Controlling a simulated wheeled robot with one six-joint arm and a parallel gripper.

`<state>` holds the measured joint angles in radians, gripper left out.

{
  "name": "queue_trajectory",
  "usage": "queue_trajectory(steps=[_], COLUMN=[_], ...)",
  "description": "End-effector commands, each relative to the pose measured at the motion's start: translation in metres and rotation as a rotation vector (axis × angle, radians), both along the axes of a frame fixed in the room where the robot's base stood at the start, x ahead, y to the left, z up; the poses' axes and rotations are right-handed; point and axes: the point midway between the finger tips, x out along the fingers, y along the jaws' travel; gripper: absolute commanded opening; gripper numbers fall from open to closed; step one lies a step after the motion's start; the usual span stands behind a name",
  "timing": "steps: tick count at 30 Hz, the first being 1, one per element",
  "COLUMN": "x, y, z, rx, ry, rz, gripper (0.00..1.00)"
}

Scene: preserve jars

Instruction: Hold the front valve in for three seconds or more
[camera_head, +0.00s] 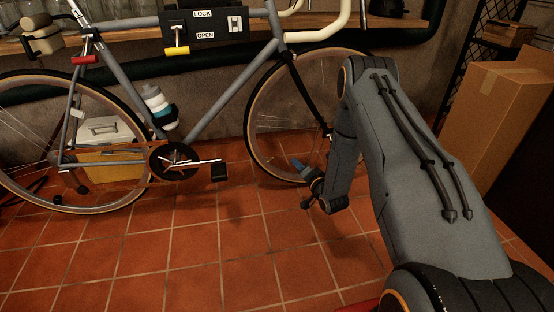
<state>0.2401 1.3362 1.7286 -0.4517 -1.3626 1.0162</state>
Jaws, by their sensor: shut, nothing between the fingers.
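A grey bicycle (232,85) stands side-on, its front wheel (252,143) at the right. The front valve cannot be made out; it is too small or hidden by my gripper or arm. My gripper (299,165) is shut and empty, with bluish fingertips pointing up and left. It is at the lower part of the front wheel, over the spokes just inside the rim. I cannot tell whether the tips touch anything. My arm covers the right part of the wheel.
A panel marked LOCK and OPEN (205,24) with a yellow handle is above the frame. A toolbox (108,130) on a yellow box stands behind the rear wheel (92,207). Cardboard boxes (497,125) stand at the right. The tiled floor (180,265) in front is clear.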

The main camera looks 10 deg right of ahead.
Motion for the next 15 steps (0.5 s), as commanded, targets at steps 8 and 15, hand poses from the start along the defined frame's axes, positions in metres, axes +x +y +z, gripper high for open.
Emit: queue_trajectory(steps=[8, 15], x=[-0.0007, 0.0090], y=[-0.0007, 0.0007], z=[-0.0007, -0.0028], rx=[0.003, 0.002], ry=[-0.002, -0.003], rz=[-0.001, 0.000], gripper=[0.00, 0.00])
